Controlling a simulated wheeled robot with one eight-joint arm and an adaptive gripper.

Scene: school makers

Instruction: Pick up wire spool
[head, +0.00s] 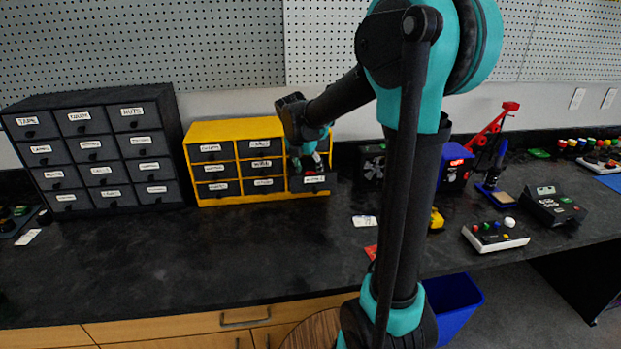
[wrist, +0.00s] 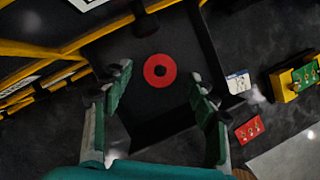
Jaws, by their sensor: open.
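My gripper (wrist: 157,88) is open and empty above the drawer, with one green-padded finger on each side of the spool in the picture. The spool is apart from both fingers. In the head view my gripper (head: 307,158) hangs over this pulled-out drawer and partly hides its inside.
The yellow cabinet (head: 226,130) stands against the wall, with a dark drawer cabinet (head: 95,150) to its left. A card (head: 364,221), a yellow part (head: 436,219) and a button box (head: 495,235) lie to the right. The counter front (head: 190,260) is clear.

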